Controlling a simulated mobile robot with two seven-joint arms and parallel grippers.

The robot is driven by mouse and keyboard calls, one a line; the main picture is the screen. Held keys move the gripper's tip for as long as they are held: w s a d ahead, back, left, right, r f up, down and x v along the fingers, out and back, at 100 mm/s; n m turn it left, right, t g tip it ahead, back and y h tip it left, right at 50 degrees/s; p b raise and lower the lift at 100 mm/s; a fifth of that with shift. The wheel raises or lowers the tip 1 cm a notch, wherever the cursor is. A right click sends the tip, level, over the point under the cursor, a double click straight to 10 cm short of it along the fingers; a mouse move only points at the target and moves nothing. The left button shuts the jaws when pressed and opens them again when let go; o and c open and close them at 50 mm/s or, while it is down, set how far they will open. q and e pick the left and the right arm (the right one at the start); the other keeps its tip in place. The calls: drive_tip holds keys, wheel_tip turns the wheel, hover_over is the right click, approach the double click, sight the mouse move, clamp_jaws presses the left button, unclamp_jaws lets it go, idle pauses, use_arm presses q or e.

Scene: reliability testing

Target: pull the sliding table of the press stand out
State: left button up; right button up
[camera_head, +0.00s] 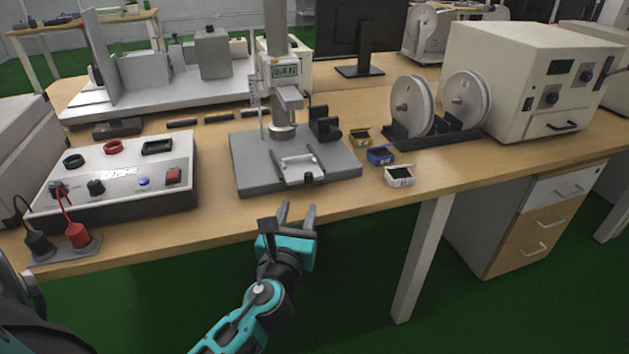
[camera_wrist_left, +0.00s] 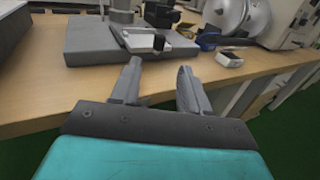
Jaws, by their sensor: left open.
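The press stand has a grey base (camera_head: 255,165) on the wooden table, with an upright column and a press head (camera_head: 285,85) marked with a green-white label. Its sliding table (camera_head: 299,168) is a small light plate with a dark knob (camera_head: 309,179) at the front edge of the base. It also shows in the left wrist view (camera_wrist_left: 136,39), with the knob (camera_wrist_left: 159,42) facing me. My left gripper (camera_head: 297,210) is open and empty, just in front of the table edge, below and short of the knob. In the left wrist view its fingers (camera_wrist_left: 157,88) stand apart, pointing toward the base. My right gripper is not in view.
A control box (camera_head: 120,180) with knobs stands left of the stand. Small bins, blue (camera_head: 380,155) and white (camera_head: 399,176), sit to its right, near a reel holder (camera_head: 440,138) and a large beige device (camera_head: 530,80). The table's front strip (camera_head: 340,203) is clear.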

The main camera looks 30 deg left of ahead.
sight(308, 180)
use_arm(q)
drive_tip(key=b+x, duration=0.1)
drive_tip(key=x, duration=1.1)
drive_tip(key=shift+w, duration=0.15)
clamp_jaws()
